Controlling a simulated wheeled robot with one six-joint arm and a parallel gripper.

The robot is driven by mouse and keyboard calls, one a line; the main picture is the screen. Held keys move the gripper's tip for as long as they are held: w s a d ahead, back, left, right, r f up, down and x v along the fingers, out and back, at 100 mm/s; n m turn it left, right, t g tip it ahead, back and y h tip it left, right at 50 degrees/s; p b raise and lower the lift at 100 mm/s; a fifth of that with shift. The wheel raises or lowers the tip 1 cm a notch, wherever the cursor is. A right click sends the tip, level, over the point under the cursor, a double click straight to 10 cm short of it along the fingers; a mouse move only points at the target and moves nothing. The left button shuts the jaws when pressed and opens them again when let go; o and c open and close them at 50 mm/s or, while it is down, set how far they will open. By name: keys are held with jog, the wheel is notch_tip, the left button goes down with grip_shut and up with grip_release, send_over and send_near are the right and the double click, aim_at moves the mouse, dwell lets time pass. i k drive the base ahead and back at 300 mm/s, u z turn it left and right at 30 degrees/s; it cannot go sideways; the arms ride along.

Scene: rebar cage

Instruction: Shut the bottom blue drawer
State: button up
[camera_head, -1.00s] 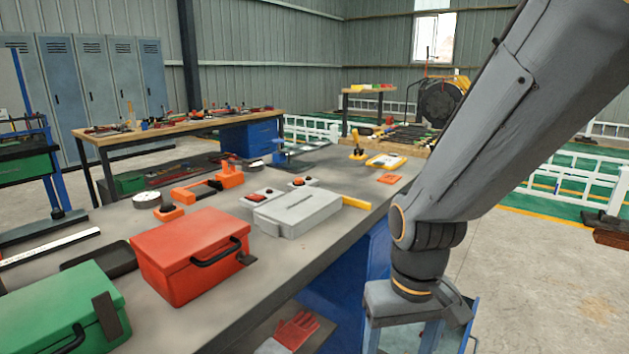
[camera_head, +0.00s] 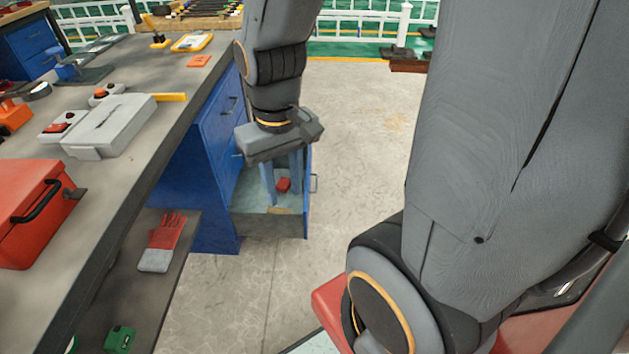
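The blue drawer cabinet (camera_head: 215,165) stands under the workbench. A low drawer (camera_head: 268,224) is pulled out to the right, with its pale inside showing. Its blue front (camera_head: 307,208) faces right and carries a handle (camera_head: 315,183). A small red object (camera_head: 283,185) shows in the drawer, between my fingers in the picture. My gripper (camera_head: 282,196) points down over the open drawer, with its two fingers apart. I cannot tell how deep the fingertips reach or whether they touch the drawer. My wrist hides part of the cabinet and the drawer's far side.
The workbench top (camera_head: 165,75) holds a grey case (camera_head: 110,125) and a red toolbox (camera_head: 35,210). A glove (camera_head: 162,243) lies on the lower shelf. The concrete floor (camera_head: 355,150) right of the drawer front is clear. My upper arm fills the right side.

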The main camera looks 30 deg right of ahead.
aim_at(249, 203)
jog(key=z, duration=0.5)
jog(key=k, duration=1.2)
jog(key=z, duration=1.2)
jog(key=i, duration=1.2)
jog(key=u, duration=0.7)
jog(key=i, duration=0.75)
jog(key=u, duration=0.85)
